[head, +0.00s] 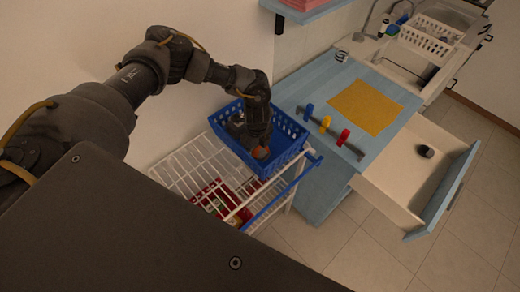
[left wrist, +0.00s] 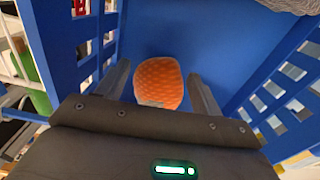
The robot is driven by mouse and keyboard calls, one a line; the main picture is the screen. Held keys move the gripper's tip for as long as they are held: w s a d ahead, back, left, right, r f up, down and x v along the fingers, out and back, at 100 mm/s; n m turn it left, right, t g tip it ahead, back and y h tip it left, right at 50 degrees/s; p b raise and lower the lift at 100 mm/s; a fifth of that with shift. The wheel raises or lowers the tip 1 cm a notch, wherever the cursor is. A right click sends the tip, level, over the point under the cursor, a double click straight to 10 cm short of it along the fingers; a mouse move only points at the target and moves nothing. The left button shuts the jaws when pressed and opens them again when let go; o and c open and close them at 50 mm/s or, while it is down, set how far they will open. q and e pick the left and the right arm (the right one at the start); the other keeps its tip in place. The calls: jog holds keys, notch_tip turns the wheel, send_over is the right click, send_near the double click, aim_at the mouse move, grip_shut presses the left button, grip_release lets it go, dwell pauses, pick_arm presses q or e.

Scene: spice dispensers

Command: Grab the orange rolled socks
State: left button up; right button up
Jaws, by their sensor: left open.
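The orange rolled socks (left wrist: 159,82) lie on the floor of a blue basket (left wrist: 225,30) in the left wrist view. My left gripper also shows in the left wrist view (left wrist: 160,90). It is open and points down into the basket, with one finger on each side of the socks. I cannot tell whether the fingers touch them. The blue basket (head: 291,158) stands on a white wire rack. My right gripper is not in view.
The white wire rack (head: 180,172) holds red packages (head: 213,196) on a lower level. The basket walls rise close around my left gripper. A blue counter with an orange mat (head: 364,107) and an open drawer (head: 408,168) stand to the right.

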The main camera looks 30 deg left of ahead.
pick_arm(q)
jog(key=shift+f, duration=0.25)
jog(key=c, duration=0.8)
jog(key=shift+r, duration=0.1)
